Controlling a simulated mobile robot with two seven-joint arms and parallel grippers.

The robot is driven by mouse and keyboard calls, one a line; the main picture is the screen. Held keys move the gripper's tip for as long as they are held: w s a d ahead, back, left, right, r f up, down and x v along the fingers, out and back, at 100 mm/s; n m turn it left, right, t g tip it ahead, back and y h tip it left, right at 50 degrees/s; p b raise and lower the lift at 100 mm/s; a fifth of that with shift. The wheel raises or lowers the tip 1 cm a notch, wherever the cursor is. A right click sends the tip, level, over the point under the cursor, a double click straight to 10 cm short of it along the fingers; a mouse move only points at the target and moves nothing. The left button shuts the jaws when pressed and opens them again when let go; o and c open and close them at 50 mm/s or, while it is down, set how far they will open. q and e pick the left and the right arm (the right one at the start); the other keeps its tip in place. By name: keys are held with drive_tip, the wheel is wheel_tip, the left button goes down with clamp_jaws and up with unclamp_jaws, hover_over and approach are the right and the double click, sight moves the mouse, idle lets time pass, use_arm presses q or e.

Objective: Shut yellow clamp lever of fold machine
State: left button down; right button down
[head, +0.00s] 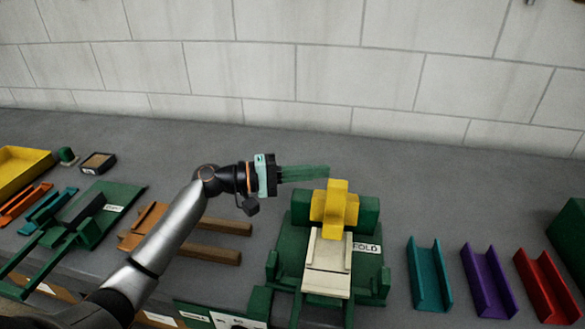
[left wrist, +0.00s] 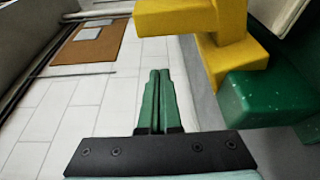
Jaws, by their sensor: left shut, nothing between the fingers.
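The green fold machine (head: 372,268), labelled FOLD, stands on the bench right of centre in the head view. Its yellow clamp lever (head: 335,208) stands up at the rear, above a pale strip (head: 328,262) on the bed. My left gripper (head: 326,172) is shut and empty, its green fingers pointing right, just above and left of the lever's top. In the left wrist view the closed fingertips (left wrist: 158,72) show a gap to the yellow lever (left wrist: 235,52) at upper right. The green machine body (left wrist: 265,100) is below it. My right gripper is not in view.
Teal (head: 428,275), purple (head: 487,280) and red (head: 545,285) channels lie right of the machine. Wooden bars (head: 215,227) and another green machine (head: 105,215) lie left. A yellow tray (head: 20,168) is far left. The bench behind the lever is clear up to the block wall.

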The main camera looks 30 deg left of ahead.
sight(336, 201)
use_arm(q)
drive_tip(key=shift+x, duration=1)
drive_tip(key=shift+s+d+r+p, duration=0.1)
drive_tip(key=shift+s+d+p, duration=0.1)
drive_tip(key=shift+s+p, duration=0.65)
drive_tip(key=shift+s+d, duration=0.25)
drive_tip(key=shift+s, duration=0.9)
